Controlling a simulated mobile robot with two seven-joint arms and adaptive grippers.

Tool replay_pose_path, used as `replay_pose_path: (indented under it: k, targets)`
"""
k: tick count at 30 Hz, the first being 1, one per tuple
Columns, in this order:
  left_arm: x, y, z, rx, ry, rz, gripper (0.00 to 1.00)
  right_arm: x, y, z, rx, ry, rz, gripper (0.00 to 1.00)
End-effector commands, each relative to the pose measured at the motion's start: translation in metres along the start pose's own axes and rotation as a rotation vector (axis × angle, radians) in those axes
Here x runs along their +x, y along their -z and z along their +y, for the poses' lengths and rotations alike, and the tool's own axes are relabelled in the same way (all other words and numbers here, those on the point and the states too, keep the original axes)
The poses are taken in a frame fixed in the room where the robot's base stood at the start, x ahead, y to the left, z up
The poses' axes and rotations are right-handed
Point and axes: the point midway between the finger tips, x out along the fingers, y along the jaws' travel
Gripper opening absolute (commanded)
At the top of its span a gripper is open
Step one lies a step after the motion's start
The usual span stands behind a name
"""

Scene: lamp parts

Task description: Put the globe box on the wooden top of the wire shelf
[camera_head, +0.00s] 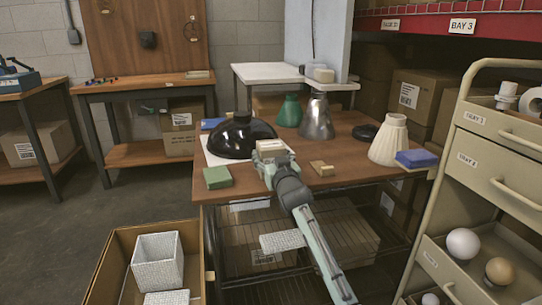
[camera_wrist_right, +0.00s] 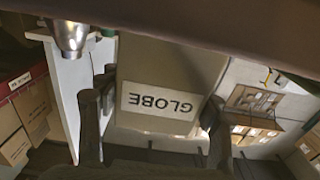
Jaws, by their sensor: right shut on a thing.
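The globe box (camera_head: 270,147) is a small pale carton held at the front middle of the wooden top (camera_head: 330,170) of the wire shelf. In the right wrist view the box (camera_wrist_right: 165,75) shows its GLOBE label upside down. My right gripper (camera_head: 272,160) is shut on it, with a finger on each side. The box overlaps the wooden top in the head view; I cannot tell whether its underside touches the wood. My left gripper is not in view.
A black dome shade (camera_head: 240,138) stands behind left, a green block (camera_head: 217,177) at the left front, and a tan block (camera_head: 322,168) to the right. A cream shade (camera_head: 389,140) and blue block (camera_head: 417,158) are at the right edge. A drawer cart (camera_head: 480,160) stands close on the right.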

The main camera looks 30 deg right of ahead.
Motion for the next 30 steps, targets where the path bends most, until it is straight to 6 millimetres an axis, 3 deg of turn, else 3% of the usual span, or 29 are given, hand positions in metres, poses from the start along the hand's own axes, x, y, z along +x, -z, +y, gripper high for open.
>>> replay_pose_path:
  k: [8,9,13,24,30]
  targets:
    - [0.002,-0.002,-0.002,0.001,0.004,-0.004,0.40,0.000,-0.001,0.000,0.000,0.000,0.004,0.22]
    - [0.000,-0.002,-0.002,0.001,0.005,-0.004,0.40,0.000,-0.002,0.000,-0.001,-0.001,0.001,0.69]
    - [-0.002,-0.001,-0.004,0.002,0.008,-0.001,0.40,0.000,-0.002,0.000,-0.001,-0.001,0.001,0.85]
    - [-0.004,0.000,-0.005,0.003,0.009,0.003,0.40,0.000,0.004,0.000,-0.001,-0.001,0.002,0.85]
    - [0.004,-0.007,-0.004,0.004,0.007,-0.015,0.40,-0.031,0.001,0.000,0.000,-0.001,0.000,0.85]
